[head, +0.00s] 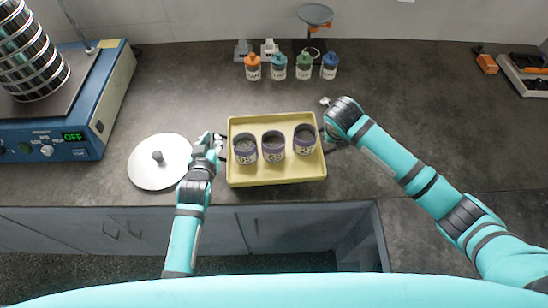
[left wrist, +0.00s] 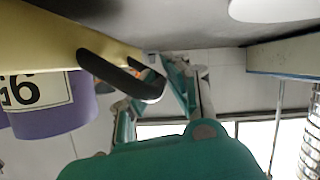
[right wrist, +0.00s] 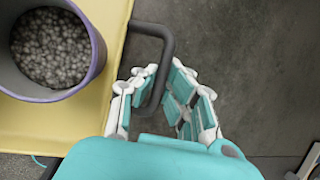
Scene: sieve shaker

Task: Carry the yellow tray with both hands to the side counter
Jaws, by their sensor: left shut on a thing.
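The yellow tray (head: 276,177) lies on the dark counter with three purple-rimmed cups (head: 273,147) of grey grains standing in it. My left gripper (head: 214,142) is at the tray's left side, shut on its black left handle, which shows in the left wrist view (left wrist: 122,76). My right gripper (head: 328,118) is at the tray's right side. In the right wrist view its fingers (right wrist: 165,100) are apart, with the black right handle (right wrist: 166,45) reaching between them. The right handle is mostly hidden in the head view.
A silver round lid (head: 158,172) lies left of my left gripper. The blue sieve shaker (head: 75,110) stands at far left. Several small bottles (head: 279,67) stand behind the tray. The counter (head: 420,95) right of the tray is largely clear, with orange and grey items at its far right.

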